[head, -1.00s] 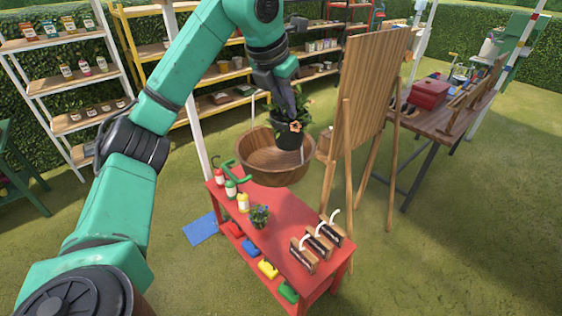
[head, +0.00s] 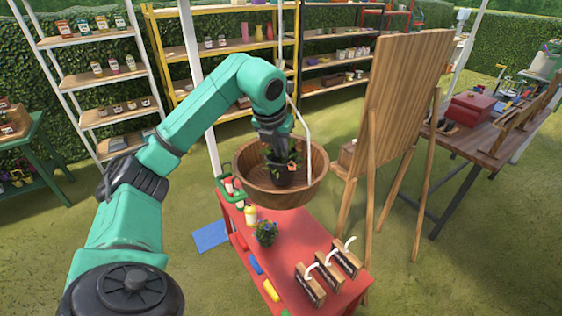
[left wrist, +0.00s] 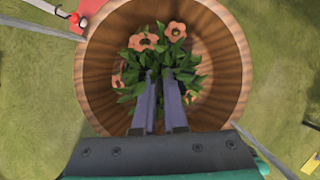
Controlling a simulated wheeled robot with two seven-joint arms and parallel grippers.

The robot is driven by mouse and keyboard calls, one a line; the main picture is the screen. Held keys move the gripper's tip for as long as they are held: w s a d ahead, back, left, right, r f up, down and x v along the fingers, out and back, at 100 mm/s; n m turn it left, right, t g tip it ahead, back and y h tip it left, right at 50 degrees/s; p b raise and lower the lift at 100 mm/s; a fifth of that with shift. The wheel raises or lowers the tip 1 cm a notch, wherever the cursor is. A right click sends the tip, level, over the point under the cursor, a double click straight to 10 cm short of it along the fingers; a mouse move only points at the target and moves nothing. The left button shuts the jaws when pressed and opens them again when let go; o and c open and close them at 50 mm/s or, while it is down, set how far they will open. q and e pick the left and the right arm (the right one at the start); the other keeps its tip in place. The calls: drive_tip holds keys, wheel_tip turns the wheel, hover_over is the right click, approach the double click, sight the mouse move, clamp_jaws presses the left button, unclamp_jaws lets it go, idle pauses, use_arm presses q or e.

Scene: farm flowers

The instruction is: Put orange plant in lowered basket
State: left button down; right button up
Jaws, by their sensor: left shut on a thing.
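The orange plant (head: 283,166) has orange flowers, green leaves and a dark pot, and it shows inside the outline of the round wooden basket (head: 305,196). The basket hangs by pale ropes behind the red table. My left gripper (head: 276,145) points down into the basket and is shut on the plant. In the left wrist view, the gripper fingers (left wrist: 165,100) reach in among the leaves and orange flowers (left wrist: 148,42), with the basket rim (left wrist: 239,60) all around. The pot's underside is hidden, so I cannot tell whether it touches the basket floor. My right gripper is not in view.
The red table (head: 285,255) holds bottles, a small blue-flowered plant (head: 265,232) and several wooden items with white handles. A wooden easel (head: 405,110) stands close to the basket's right. Shelves line the back.

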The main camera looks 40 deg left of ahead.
sight(282, 171)
use_arm(q)
drive_tip(key=shift+s+f, duration=0.15)
drive_tip(key=shift+f, duration=0.7)
drive_tip(key=shift+s+d+f, duration=0.15)
drive_tip(key=shift+s+f, duration=0.1)
drive_tip(key=shift+s+r, duration=0.1)
drive_tip(key=shift+s, duration=0.15)
drive_tip(key=shift+w, duration=0.15)
drive_tip(key=c, duration=1)
unclamp_jaws()
drive_tip(key=shift+w+f, duration=0.2)
drive_tip(key=shift+f, duration=0.1)
drive_tip(key=shift+s+r, duration=0.1)
drive_tip(key=shift+s, duration=0.05)
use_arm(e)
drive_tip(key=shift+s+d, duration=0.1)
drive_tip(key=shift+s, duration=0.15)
